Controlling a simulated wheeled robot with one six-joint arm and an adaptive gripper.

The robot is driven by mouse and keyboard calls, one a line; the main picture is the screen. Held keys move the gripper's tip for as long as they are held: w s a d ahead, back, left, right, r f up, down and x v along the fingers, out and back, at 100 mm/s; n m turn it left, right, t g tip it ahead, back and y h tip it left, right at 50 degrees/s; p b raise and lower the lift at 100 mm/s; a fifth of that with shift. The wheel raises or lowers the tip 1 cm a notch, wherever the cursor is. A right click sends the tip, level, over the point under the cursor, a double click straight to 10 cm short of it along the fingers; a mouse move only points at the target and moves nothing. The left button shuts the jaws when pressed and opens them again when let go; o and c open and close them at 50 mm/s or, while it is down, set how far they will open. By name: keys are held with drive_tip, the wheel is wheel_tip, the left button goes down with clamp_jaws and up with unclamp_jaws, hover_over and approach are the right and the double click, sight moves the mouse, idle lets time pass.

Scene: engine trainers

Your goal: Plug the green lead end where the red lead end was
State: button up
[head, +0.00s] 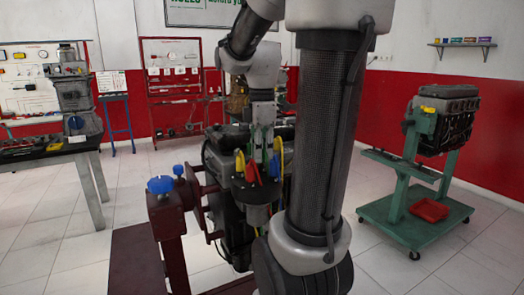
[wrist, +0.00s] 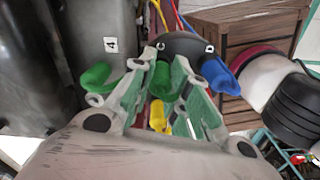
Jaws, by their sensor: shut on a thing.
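My gripper (wrist: 160,90) is shut on a green lead end (wrist: 162,76), next to the letter C on the dark round cap (wrist: 188,43). Whether this lead end is seated in the cap, I cannot tell. Another green piece (wrist: 95,76) shows left of the fingers. A blue lead end (wrist: 218,76) is to the right, near the letter D. A yellow lead end (wrist: 157,116) shows below, between the fingers, with a little red beside it. In the head view my gripper (head: 263,152) is over the cap (head: 257,192), among yellow (head: 240,163) and red (head: 253,172) lead ends.
The engine (head: 222,152) stands on a dark red stand (head: 168,228) with blue knobs. My arm hides much of the engine's right side. A second engine (head: 446,120) is on a green trolley at the right. A workbench (head: 88,155) is at the left.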

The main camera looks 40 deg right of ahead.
drive_tip(key=shift+f, duration=0.5)
idle(0.8)
drive_tip(key=o, duration=0.9)
wheel_tip(320, 180, up, 12)
drive_tip(key=shift+r, duration=0.1)
drive_tip(key=shift+s, duration=0.1)
